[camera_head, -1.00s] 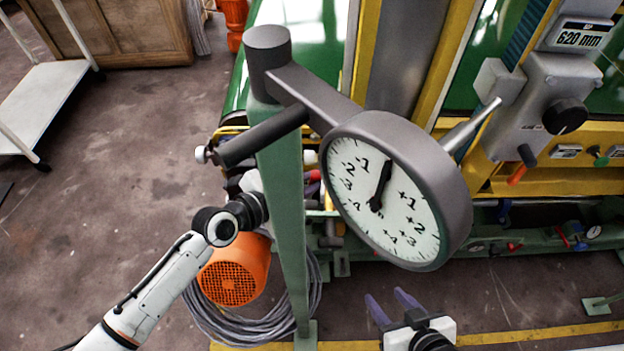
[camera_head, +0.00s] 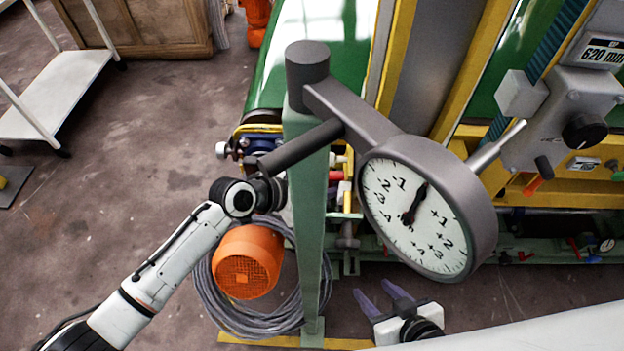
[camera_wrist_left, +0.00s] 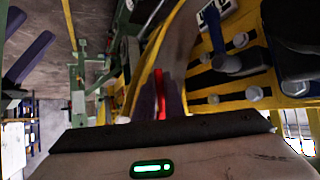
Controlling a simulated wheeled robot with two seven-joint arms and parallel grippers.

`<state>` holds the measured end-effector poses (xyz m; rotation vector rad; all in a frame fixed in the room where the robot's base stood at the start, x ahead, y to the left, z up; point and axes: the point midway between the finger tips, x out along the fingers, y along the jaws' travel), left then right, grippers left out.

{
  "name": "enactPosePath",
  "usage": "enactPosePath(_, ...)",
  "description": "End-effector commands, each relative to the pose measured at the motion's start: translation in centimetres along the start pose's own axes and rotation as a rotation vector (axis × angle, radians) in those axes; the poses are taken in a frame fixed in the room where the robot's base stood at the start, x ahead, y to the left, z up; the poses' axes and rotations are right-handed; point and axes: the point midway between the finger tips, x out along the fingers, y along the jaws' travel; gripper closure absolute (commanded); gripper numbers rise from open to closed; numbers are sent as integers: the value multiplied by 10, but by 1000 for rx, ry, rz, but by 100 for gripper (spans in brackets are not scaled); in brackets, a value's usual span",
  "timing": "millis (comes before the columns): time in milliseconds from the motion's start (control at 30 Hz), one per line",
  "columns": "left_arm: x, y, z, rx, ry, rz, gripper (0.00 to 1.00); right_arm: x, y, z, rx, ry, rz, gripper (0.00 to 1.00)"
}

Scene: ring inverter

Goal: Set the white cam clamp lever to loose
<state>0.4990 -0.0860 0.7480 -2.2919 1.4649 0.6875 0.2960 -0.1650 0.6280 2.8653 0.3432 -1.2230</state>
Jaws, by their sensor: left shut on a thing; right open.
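I cannot pick out the white cam clamp lever with certainty. A pale tapered rod (camera_head: 497,146) sticks out behind the round dial in the head view; I cannot tell if it is that lever. My left arm reaches behind the green post, which hides the left gripper's fingers in the head view. In the left wrist view the left gripper (camera_wrist_left: 162,98) is shut with a red part (camera_wrist_left: 161,96) between its purple fingers; what this belongs to is unclear. My right gripper (camera_head: 374,288) is open and empty below the dial.
The green post (camera_head: 309,220) carries a dark bar and the large dial (camera_head: 418,218) in front of the machine. An orange motor (camera_head: 247,262) and coiled cable lie by the post's foot. A control box with a black knob (camera_head: 584,131) is at right.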

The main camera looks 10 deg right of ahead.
Motion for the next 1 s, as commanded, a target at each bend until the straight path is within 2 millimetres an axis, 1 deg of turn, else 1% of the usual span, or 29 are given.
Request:
enactPosePath(33, -2, 0, -2, -23, -26, 19, 100, -5, 1, -4, 2, 0, 2, 54)
enactPosePath(200, -4, 5, 0, -108, -96, 79, 100, -10, 3, -8, 3, 3, 7, 54)
enactPosePath(500, -7, 7, 2, -213, -177, 148, 100, -12, 3, -11, 2, 2, 7, 54)
enactPosePath(1000, -8, 8, 4, -247, -206, 172, 100, -13, 2, -12, 0, 1, 6, 54)
